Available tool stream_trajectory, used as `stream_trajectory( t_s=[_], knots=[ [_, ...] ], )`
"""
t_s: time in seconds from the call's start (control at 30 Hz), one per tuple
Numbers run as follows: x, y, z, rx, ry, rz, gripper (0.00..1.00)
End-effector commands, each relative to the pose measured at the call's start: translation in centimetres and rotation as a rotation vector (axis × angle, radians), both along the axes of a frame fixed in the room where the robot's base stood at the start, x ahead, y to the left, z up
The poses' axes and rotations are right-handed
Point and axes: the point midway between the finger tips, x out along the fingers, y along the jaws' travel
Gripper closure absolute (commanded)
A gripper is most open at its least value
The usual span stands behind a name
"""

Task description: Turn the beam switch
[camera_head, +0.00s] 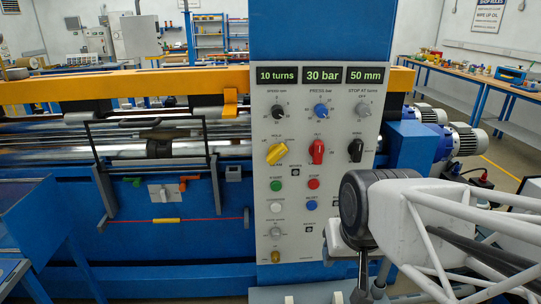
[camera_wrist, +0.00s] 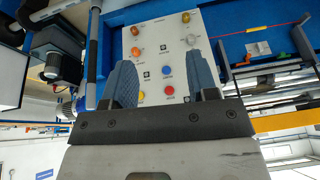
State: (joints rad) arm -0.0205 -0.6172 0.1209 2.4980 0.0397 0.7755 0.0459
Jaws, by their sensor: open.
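No readable label marks the beam switch. A grey rotary handle (camera_head: 163,192) sits on a small light plate on the blue machine front, above a thin red line (camera_head: 200,219) with a yellow piece on it; I cannot tell whether it is the beam switch. The grey control panel (camera_head: 290,230) right of it carries a yellow lever knob (camera_head: 277,153), a red knob (camera_head: 317,151), a black knob (camera_head: 355,150) and several buttons. My gripper (camera_wrist: 162,80) is open and empty, its blue fingers apart in front of the panel, which looks upside down in the wrist view.
Three displays (camera_head: 320,75) top the panel, reading 10 turns, 30 bar and 50 mm. A black bar frame (camera_head: 150,123) juts out above the grey handle. Grey motors (camera_head: 465,140) stand to the right. A blue table (camera_head: 35,230) is at the left.

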Motion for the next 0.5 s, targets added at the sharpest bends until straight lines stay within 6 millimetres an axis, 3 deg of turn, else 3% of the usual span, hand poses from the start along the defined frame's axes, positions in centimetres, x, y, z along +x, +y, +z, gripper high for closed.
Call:
stream_trajectory(
  t_s=[0.5],
  knots=[
    [13.5,5.5,0.5,0.211,-0.456,-0.137,0.47]
  ],
)
